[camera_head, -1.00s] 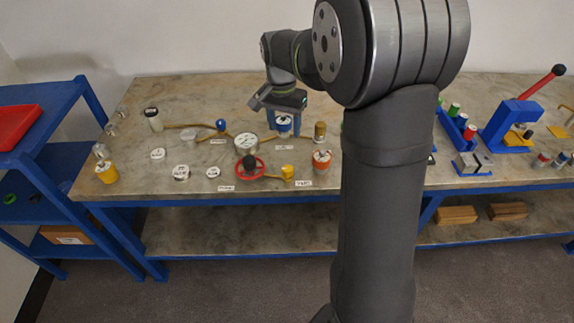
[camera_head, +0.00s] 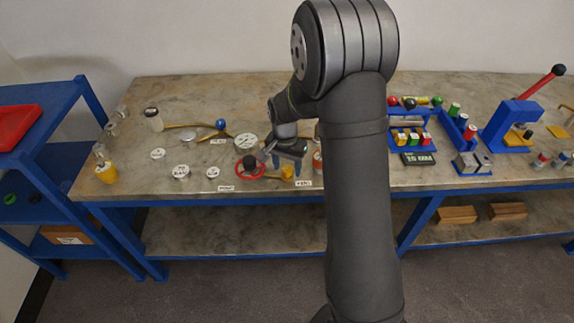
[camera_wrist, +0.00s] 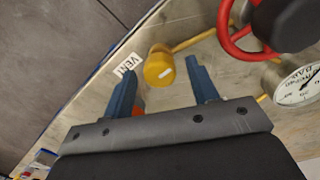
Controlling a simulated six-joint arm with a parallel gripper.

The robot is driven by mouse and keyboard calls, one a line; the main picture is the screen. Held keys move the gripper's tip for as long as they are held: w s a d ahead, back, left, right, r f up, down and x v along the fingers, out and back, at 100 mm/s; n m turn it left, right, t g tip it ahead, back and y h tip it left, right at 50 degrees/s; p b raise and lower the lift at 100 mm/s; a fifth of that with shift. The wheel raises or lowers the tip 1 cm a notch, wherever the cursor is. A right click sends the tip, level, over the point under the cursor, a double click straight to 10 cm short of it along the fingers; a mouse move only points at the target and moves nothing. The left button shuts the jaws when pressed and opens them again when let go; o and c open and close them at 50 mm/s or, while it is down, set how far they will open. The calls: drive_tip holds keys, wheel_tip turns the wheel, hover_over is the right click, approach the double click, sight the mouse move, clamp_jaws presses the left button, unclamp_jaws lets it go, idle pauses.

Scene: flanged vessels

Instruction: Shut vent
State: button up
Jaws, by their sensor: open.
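The vent is a small yellow knob (camera_head: 287,172) on a yellow pipe near the table's front edge, beside the white VENT label (camera_head: 304,183). In the wrist view the yellow knob (camera_wrist: 159,70), with a white mark on its face, lies beyond and between my fingertips. The VENT label (camera_wrist: 127,66) is left of it. My gripper (camera_head: 286,163) is open and empty, just above the knob and pointing down. In the wrist view my gripper (camera_wrist: 162,70) has its two blue fingers apart; whether they are low enough to flank the knob is unclear.
An orange-topped vessel (camera_head: 317,160) stands close right, partly hidden.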

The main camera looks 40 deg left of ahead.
drive_tip(key=c, duration=1)
drive_tip(key=shift+n, duration=0.4)
drive_tip(key=n, duration=1.3)
drive_tip(key=shift+y, duration=0.3)
drive_tip(key=shift+d+n, duration=0.1)
drive_tip(key=shift+n, duration=1.9)
